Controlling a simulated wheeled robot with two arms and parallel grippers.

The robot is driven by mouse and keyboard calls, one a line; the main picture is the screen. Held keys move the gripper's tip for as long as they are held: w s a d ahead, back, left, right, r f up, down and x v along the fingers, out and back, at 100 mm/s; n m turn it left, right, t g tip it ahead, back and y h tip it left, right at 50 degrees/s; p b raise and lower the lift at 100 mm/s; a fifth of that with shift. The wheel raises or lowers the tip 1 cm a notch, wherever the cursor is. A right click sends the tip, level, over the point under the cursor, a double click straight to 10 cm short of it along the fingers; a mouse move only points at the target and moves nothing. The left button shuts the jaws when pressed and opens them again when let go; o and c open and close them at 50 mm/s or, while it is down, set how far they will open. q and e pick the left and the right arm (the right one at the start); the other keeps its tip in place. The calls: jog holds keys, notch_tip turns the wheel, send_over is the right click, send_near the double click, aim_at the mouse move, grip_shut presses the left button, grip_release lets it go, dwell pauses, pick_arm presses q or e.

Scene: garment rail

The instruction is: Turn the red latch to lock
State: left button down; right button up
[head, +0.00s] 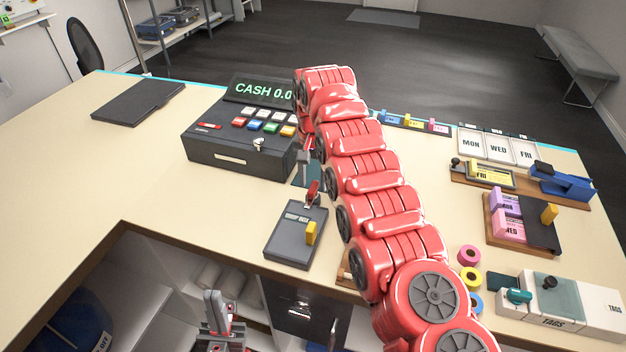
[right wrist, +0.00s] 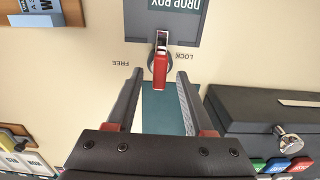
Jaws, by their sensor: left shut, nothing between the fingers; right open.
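The red latch (head: 313,190) stands at the back edge of the dark grey drop box (head: 284,228). In the right wrist view the latch (right wrist: 160,70) points straight down the picture from the box's edge, between the printed, upside-down words FREE on the left and LOCK on the right. My right gripper (right wrist: 157,76) is open, with a finger on either side of the latch and a visible gap to each. In the head view my red right arm hides most of that gripper. My left gripper (head: 216,308) is shut and empty, low in front of the counter.
The cash register (head: 222,157) stands left of the latch, close to my right gripper. A teal plate (right wrist: 160,112) lies under the gripper. Tape rolls (head: 469,256) and a tag device (head: 548,300) are on the right. The counter's left side is mostly clear.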

aim_at(313, 186)
notch_tip(313, 186, up, 16)
jog(key=p, duration=1.4)
jog(key=shift+p, duration=0.4)
